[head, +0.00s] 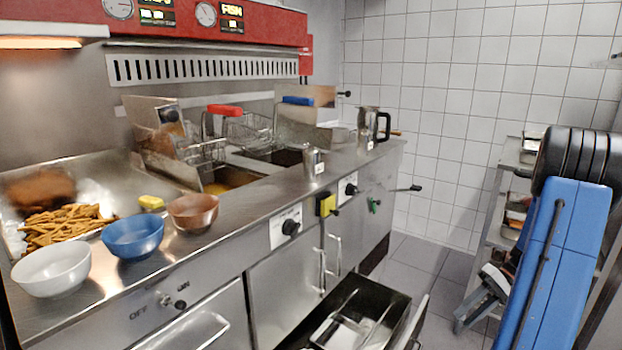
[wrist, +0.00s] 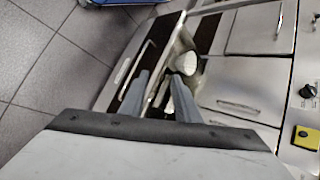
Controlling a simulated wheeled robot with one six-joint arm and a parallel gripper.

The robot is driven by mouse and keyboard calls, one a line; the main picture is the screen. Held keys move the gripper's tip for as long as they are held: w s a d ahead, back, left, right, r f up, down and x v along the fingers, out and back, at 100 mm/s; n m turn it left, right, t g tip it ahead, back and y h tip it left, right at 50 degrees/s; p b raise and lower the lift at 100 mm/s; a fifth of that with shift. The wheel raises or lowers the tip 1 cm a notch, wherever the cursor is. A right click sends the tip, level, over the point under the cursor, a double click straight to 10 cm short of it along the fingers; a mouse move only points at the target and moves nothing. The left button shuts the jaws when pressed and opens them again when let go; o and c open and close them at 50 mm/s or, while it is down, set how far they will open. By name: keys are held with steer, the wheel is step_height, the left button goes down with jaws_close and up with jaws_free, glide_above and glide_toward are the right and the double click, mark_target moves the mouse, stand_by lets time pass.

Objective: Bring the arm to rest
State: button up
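My blue arm stands at the right of the head view. My gripper (head: 476,304) hangs low beside it, in front of the shelf rack and to the right of an open drawer. In the wrist view my gripper (wrist: 161,78) points down towards the open drawer, with its two grey fingers apart. Nothing shows held between them. A whitish round object (wrist: 185,63) appears beyond the right fingertip; I cannot tell what it is.
The open drawer (head: 399,318) juts out below the steel counter (head: 235,222). White (head: 50,272), blue (head: 133,238) and brown (head: 193,212) bowls stand on the counter. A shelf rack (head: 487,215) stands at the right. Tiled floor (head: 440,258) is free between.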

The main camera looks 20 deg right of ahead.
steer(key=s+a+r+n+g+h, duration=0.1)
steer(key=a+r+h, duration=0.2)
steer(key=a+r, duration=0.55)
steer(key=a+r+n+h, duration=0.1)
steer(key=a+r+h, duration=0.3)
steer(key=a, duration=0.7)
steer(key=s+a+r+n+t+h, duration=0.1)
steer(key=s+a+r+t, duration=0.2)
steer(key=s+a, duration=0.3)
steer(key=s+a+r+t+h, duration=0.1)
steer(key=s+a+r+t, duration=0.1)
steer(key=s+a, duration=0.4)
steer(key=shift+s+a+r+n+t+h, duration=0.4)
steer(key=shift+a+r, duration=0.25)
steer(key=shift+a, duration=0.35)
